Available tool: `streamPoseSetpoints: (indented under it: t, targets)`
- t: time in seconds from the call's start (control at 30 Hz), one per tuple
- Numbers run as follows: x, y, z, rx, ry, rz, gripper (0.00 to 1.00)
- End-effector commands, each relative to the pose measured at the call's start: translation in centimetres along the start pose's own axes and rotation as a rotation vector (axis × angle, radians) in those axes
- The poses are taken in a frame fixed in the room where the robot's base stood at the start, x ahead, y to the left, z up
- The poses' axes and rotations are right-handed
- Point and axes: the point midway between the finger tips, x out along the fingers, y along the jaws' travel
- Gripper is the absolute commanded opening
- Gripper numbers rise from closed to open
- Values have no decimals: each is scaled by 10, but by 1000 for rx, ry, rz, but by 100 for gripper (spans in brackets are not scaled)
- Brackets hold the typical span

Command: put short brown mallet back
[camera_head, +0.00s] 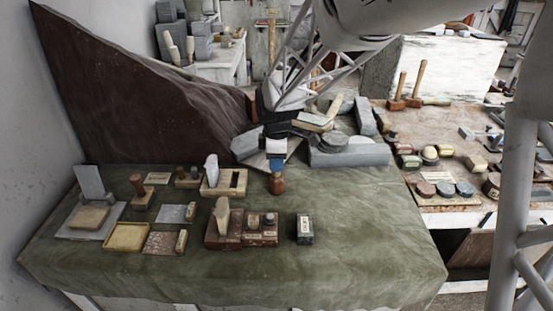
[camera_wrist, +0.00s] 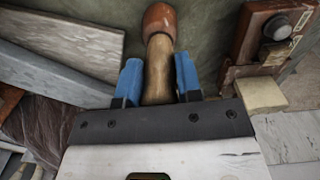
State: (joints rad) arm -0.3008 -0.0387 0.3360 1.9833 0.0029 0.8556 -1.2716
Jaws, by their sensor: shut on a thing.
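My gripper (camera_head: 277,163) is over the green-covered table, with its blue fingers pointing down. In the wrist view my gripper (camera_wrist: 158,80) is shut on the tan handle of the short brown mallet (camera_wrist: 158,18), whose rounded red-brown head sticks out beyond the fingertips. In the head view the mallet's brown head (camera_head: 277,184) hangs below the fingers; whether it touches the cloth I cannot tell. A pale wooden holder (camera_head: 208,192) with a dark opening and a white upright piece stands to the left. A brown block (camera_head: 215,243) bearing a pale upright piece stands nearer the front.
A brown box with knobs (camera_head: 262,239) and a dark labelled block (camera_head: 305,230) stand in front of the gripper. Trays, plates and a brown peg on a base (camera_head: 141,190) fill the left. Grey stone slabs (camera_head: 350,156) lie behind. The cloth (camera_head: 370,220) at right is clear.

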Motion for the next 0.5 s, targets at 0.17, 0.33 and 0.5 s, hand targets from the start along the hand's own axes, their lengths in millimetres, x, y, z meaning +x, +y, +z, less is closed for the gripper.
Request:
streamPoseSetpoints:
  t: [0.17,0.33,0.5]
  targets:
    - [3,0,0,0,0,0,37]
    - [3,0,0,0,0,0,58]
    - [2,0,0,0,0,0,58]
